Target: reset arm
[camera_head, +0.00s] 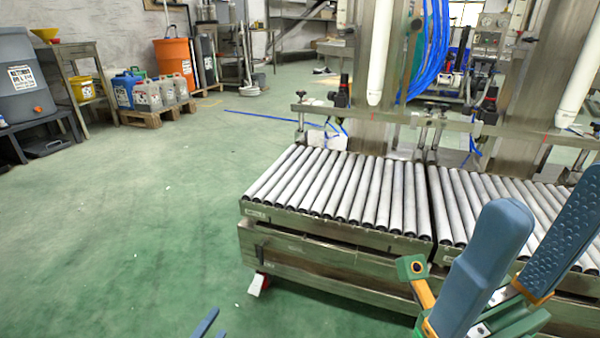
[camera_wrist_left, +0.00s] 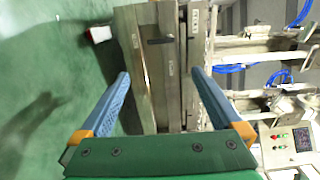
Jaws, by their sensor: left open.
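In the left wrist view the left gripper (camera_wrist_left: 160,75) is also open and empty. The conveyor's metal side frame shows beyond and between its fingers, with green floor to the left.
An orange bin (camera_head: 174,62), jugs on a pallet and a side table (camera_head: 72,75) stand at the back left. The green floor at left is clear.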

